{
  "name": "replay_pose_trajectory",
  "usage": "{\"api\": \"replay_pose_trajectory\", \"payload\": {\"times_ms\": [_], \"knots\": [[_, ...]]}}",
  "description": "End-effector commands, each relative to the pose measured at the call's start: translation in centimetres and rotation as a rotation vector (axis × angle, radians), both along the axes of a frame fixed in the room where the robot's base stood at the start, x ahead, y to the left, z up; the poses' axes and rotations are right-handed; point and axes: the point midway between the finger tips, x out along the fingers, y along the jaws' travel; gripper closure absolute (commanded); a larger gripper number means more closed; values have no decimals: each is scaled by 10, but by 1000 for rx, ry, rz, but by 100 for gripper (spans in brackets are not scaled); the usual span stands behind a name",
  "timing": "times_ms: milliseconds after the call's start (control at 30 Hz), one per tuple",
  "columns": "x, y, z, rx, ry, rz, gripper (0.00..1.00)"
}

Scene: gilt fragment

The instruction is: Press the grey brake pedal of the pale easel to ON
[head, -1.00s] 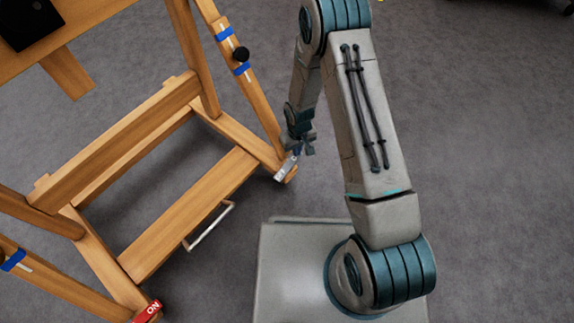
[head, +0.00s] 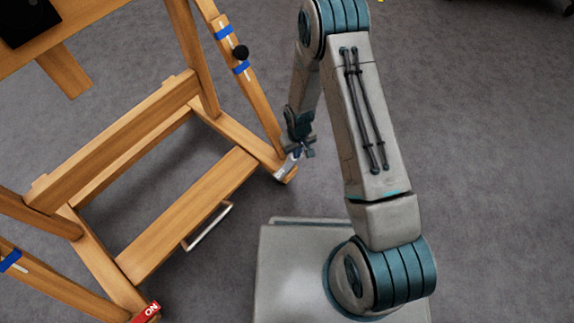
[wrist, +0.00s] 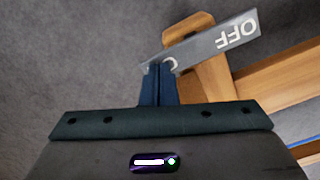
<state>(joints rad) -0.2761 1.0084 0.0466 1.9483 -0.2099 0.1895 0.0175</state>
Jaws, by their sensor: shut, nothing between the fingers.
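The pale wooden easel (head: 190,205) stands at the left in the head view, its base on the floor. Its grey brake pedal (head: 287,167) is at the end of the right foot, beside its caster. In the wrist view the grey pedal (wrist: 215,45) shows OFF lettering, upside down, and a partly covered letter near my fingers. My gripper (head: 299,150) is shut and empty, right above the pedal; in the wrist view its fingertips (wrist: 158,68) overlap the pedal's left end. Whether they touch it I cannot tell.
A red pedal (head: 147,312) marked ON is on the easel's nearer foot. A metal handle bar (head: 208,227) sticks out below the lower crossbeam. A black knob (head: 241,52) is on the right post. Grey floor (head: 490,150) at the right is clear.

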Motion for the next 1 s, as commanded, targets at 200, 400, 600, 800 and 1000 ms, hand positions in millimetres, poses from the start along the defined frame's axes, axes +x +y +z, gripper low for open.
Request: {"api": "replay_pose_trajectory", "payload": {"times_ms": [200, 400, 600, 800, 1000], "knots": [[0, 0, -1, 0, 0, 0, 100], [0, 0, 11, 0, 0, 0, 100], [0, 0, 28, 0, -1, -1, 100], [0, 0, 43, 0, 0, -1, 100], [0, 0, 59, 0, -1, 0, 100]]}}
